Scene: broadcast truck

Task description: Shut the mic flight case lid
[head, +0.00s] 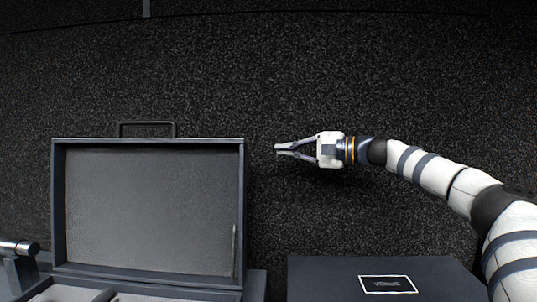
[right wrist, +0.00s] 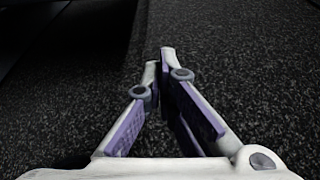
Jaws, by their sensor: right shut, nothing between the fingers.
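The mic flight case (head: 150,290) stands at the lower left of the head view, cut off by the bottom edge. Its lid (head: 150,210) is open and stands upright, grey inside with a dark frame and a handle (head: 147,129) on its top edge. My right gripper (head: 278,149) is to the right of the lid's upper right corner, apart from it, with its fingers pointing left. It is shut and empty, and its fingers also show in the right wrist view (right wrist: 160,62). My left gripper is not in view.
A dark box (head: 385,275) with a white-framed label stands at the lower right, beside the case. A metal cylinder (head: 18,247) on a dark stand is at the far left. Dark speckled carpet-like surface (head: 230,70) fills the background, with free room around my right gripper.

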